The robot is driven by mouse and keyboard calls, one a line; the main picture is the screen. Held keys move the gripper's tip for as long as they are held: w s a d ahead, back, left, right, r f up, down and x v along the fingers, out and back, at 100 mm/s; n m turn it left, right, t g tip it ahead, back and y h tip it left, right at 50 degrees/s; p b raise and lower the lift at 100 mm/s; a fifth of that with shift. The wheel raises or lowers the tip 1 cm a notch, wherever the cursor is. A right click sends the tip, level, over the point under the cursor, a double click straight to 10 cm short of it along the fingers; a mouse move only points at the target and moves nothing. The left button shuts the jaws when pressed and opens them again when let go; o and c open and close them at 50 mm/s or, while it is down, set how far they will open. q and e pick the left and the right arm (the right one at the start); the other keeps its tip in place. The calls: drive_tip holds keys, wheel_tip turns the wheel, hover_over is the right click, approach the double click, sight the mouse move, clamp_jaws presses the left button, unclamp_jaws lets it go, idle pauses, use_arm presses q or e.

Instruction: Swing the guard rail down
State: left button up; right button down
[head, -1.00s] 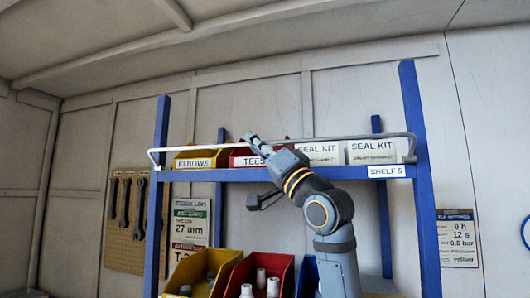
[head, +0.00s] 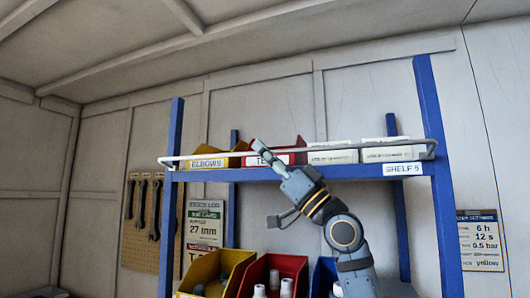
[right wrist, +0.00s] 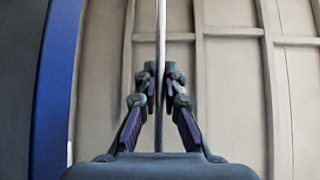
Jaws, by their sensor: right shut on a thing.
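The guard rail (head: 375,145) is a thin white bar across the front of the blue shelf. It bends in at both ends by the posts. It runs just above the shelf edge, in front of the upper bins and boxes. My right gripper (head: 262,150) reaches up from below and is shut on the rail, left of its middle. In the right wrist view, the rail (right wrist: 161,35) runs upright between the two fingers (right wrist: 160,85), which close on it from both sides. My left gripper is not in view.
On the shelf (head: 340,174) stand a yellow elbows bin (head: 207,163), a red tees bin (head: 285,150) and white seal kit boxes (head: 390,152). Below are yellow (head: 232,270), red (head: 290,266) and blue bins near my right arm. Blue posts (head: 440,180) stand at both sides.

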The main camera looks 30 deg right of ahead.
drive_tip(key=c, duration=1.4)
unclamp_jaws()
drive_tip(key=shift+c, duration=0.2)
